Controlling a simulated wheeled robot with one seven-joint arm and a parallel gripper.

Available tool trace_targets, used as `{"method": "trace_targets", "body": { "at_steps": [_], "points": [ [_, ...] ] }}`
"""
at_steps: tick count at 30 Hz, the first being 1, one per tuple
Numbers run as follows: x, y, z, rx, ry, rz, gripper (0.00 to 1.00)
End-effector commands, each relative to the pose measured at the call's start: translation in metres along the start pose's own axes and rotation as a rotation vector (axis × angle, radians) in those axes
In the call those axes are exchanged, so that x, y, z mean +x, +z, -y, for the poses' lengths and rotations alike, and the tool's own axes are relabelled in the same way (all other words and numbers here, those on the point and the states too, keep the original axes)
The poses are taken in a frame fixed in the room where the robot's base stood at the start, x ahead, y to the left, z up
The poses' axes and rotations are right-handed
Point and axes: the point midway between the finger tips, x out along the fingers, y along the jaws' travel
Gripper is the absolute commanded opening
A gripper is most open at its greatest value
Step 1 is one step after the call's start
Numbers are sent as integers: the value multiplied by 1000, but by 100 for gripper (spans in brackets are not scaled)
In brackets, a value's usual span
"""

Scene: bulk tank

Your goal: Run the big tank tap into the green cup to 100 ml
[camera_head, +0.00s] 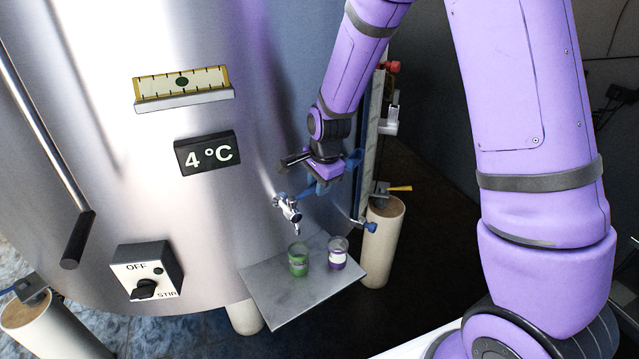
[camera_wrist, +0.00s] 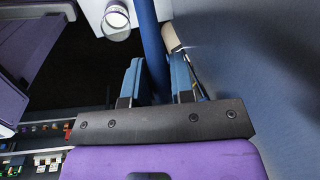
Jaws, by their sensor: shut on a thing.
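The chrome tank tap (camera_head: 288,208) sticks out of the steel tank above the metal shelf. The green cup (camera_head: 298,260) stands upright on the shelf, about under the spout. I see no clear stream, and the cup's level is too small to read. The exact contact is not clear.
A purple cup (camera_head: 338,254) stands on the shelf (camera_head: 298,291), close right of the green one. The tank (camera_head: 90,180) carries a 4 °C display (camera_head: 207,153), a level gauge (camera_head: 183,85) and a stir switch (camera_head: 146,272). A cream leg (camera_head: 382,245) stands right of the shelf.

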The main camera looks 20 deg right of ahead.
Motion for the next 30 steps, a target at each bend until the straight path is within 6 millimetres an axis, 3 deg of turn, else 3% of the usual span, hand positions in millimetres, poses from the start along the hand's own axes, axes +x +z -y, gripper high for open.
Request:
{"method": "trace_targets", "body": {
  "at_steps": [21,30],
  "points": [
    [-5,8,-26,351,1,-69,0],
    [-6,9,-30,410,0,-79,0]
  ]
}}
